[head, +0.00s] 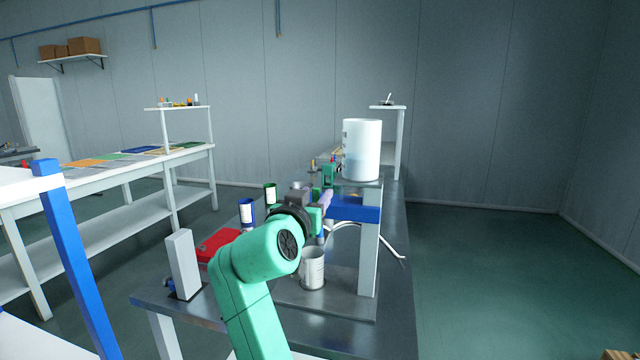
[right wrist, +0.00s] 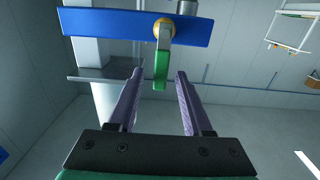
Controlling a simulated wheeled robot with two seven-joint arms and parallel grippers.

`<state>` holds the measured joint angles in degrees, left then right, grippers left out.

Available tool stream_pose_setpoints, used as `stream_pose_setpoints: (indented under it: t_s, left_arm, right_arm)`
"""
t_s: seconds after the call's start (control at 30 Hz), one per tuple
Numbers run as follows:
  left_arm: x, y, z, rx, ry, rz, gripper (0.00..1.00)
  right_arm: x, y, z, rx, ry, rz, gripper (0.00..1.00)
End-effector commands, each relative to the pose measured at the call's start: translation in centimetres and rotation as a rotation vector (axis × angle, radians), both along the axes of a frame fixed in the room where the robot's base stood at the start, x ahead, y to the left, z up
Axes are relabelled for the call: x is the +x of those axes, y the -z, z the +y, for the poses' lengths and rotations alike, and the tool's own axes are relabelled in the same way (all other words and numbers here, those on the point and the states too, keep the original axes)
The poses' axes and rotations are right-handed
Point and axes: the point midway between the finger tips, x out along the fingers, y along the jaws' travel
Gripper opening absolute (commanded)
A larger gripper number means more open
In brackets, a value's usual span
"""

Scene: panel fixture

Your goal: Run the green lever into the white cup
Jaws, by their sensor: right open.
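The green lever (right wrist: 161,68) hangs from a brass-coloured pivot on a blue bar (right wrist: 95,22) in the right wrist view. My right gripper (right wrist: 159,73) is open, with its purple fingers either side of the lever's lower end in the picture. I see no contact, and the depth between them is hard to tell. In the head view my right gripper (head: 318,203) is beside the blue bar (head: 355,208) and covers the lever area. The whitish cup (head: 312,270) stands upright on the metal base below, its upper left partly covered by my arm. My left gripper is out of view.
A large white cylinder (head: 361,150) stands on top of the fixture. A red box (head: 215,245), a white block (head: 183,262) and a blue can (head: 246,213) are on the bench to the left. Open floor (head: 500,270) lies right of the bench.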

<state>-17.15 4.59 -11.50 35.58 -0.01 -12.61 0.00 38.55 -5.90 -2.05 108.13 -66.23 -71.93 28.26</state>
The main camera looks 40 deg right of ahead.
Motion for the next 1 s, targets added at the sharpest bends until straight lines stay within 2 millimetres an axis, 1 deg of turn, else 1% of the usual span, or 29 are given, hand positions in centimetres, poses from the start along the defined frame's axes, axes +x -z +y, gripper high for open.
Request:
stream_pose_setpoints:
  t_s: [0.03, 0.1, 0.2, 0.3, 0.5, 0.57, 0.6, 0.63, 0.77, 0.83, 0.93, 1.0]
  left_arm:
    - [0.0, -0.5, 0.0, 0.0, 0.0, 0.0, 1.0]
    - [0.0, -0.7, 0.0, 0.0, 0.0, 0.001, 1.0]
    - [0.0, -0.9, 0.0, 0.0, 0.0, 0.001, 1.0]
    - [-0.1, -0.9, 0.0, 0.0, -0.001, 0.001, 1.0]
    - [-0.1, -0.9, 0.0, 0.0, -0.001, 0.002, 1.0]
    - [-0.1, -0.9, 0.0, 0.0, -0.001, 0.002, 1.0]
    - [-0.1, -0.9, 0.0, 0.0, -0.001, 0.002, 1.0]
    - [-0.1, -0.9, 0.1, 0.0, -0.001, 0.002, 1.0]
    - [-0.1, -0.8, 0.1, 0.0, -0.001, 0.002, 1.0]
    - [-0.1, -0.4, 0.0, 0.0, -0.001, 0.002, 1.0]
    - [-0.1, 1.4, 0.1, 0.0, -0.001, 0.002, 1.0]
    - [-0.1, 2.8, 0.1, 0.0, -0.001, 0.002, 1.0]
  right_arm:
    - [0.6, -0.3, -1.0, -0.002, 0.002, 0.001, 0.5]
    - [1.4, -0.2, -2.1, -0.002, 0.001, 0.001, 0.5]
    - [2.1, -0.1, -3.1, 0.0, 0.001, 0.0, 0.5]
    - [2.4, 0.0, -3.5, 0.001, -0.001, -0.001, 0.5]
    - [2.5, 0.1, -3.5, 0.001, -0.001, 0.0, 0.5]
    - [2.4, 0.1, -3.5, 0.001, -0.001, 0.0, 0.27]
    - [2.4, 0.1, -3.5, 0.001, -0.001, 0.0, 0.12]
    - [2.4, 0.1, -3.5, 0.001, -0.001, 0.001, 0.0]
    - [2.4, 0.1, -3.5, 0.001, -0.001, 0.001, 0.0]
    - [2.4, 0.3, -3.5, 0.01, -0.002, -0.013, 0.0]
    - [1.9, 0.9, -3.8, 0.07, -0.002, -0.098, 0.0]
    - [1.4, 1.2, -4.2, 0.133, -0.003, -0.191, 0.0]
